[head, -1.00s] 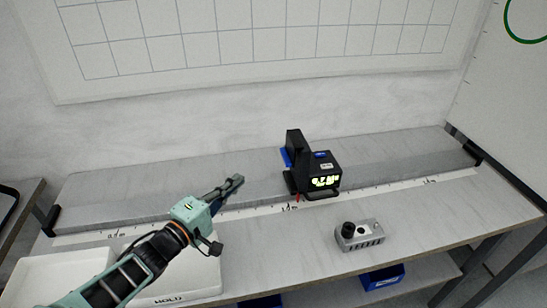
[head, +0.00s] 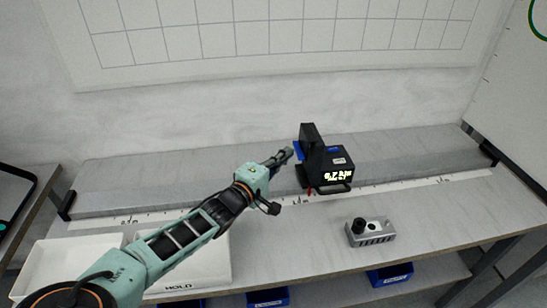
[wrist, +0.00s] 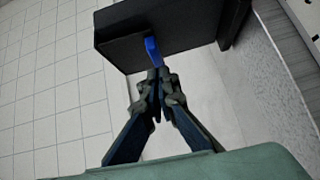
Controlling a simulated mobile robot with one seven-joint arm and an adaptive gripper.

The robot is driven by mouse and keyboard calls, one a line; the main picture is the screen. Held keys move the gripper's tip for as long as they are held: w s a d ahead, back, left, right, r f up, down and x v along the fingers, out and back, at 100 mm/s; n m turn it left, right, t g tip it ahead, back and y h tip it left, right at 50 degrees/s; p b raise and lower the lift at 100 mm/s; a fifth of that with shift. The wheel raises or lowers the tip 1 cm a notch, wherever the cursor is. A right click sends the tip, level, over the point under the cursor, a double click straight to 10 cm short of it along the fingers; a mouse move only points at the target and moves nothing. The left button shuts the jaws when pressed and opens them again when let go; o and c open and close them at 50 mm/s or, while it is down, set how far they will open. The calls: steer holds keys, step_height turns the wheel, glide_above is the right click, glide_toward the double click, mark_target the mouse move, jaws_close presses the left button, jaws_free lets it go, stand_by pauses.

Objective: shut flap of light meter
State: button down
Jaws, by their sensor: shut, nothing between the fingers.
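The light meter (head: 328,172) is a black box with a lit display on its front, standing on the bench rail. Its black flap (head: 309,136) stands up at the left side, with a blue tab (head: 298,151) on its left edge. In the wrist view the dark flap (wrist: 180,35) fills the top, and the blue tab (wrist: 153,50) hangs just beyond my fingertips. My gripper (head: 287,155) is shut and empty, pointing at the flap from the left. The fingertips (wrist: 159,72) appear right at the blue tab; I cannot tell if they touch.
A grey box with a black knob (head: 371,233) sits on the bench front, right of my arm. White trays (head: 196,262) stand at the left, one marked HOLD. Blue bins (head: 390,275) are on the shelf below. The bench right of the meter is clear.

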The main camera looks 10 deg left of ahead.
steer(key=shift+d, duration=0.2)
steer(key=shift+w+d+f+n+t+b, duration=0.2)
steer(key=shift+d+f+n+t+b, duration=0.1)
steer(key=shift+d+b, duration=0.25)
stand_by(0.3)
